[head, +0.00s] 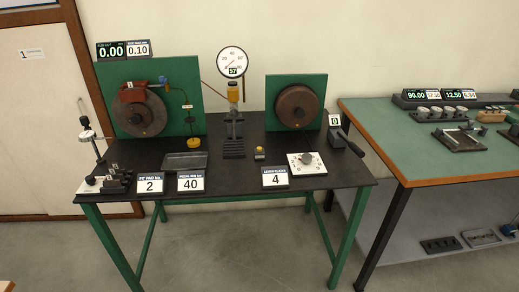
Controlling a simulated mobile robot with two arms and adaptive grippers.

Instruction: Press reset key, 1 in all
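No key with a readable reset label shows in the head view. A small block with a yellow top (259,153) sits on the black bench top (225,155), right of the middle; I cannot tell whether it is the reset key. A white plate with a round grey dial (306,162) lies to its right. A display reading 0.00 and 0.10 (124,50) stands at the top left of the left green panel (185,80). Neither of my grippers is in view.
A gauge reading 57 (232,62) stands mid-bench. A disc (297,107) is on the right green panel, and a dark lever device (345,138) at the right edge. Number cards (190,181) line the front. A second bench (390,130) stands right; floor (230,250) in front is clear.

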